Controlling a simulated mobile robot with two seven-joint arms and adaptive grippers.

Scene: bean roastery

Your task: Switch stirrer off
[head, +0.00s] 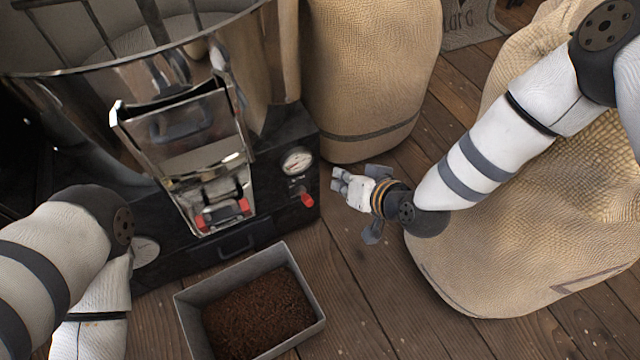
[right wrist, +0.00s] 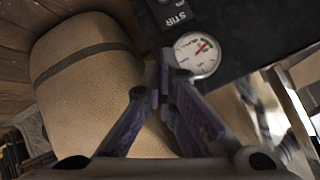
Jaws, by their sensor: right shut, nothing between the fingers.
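The stirrer machine, a dark base (head: 285,150) under a large metal drum (head: 100,70), stands at the left of the head view. On its front right are a round gauge (head: 297,161) and a red-tipped switch (head: 306,200) below it. In the right wrist view I see the gauge (right wrist: 197,54) and a label reading STIR (right wrist: 177,17); the switch does not show there. My right gripper (head: 338,182) is shut and empty, a little right of the switch and apart from it. It also shows in the right wrist view (right wrist: 160,95). My left gripper is out of view.
A bin of brown grounds (head: 187,318) sits on the wooden floor in front of the machine. A burlap sack (head: 370,75) stands behind my right gripper, and another large sack (head: 520,260) lies under my right arm. Bare floor (head: 370,290) lies between bin and sack.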

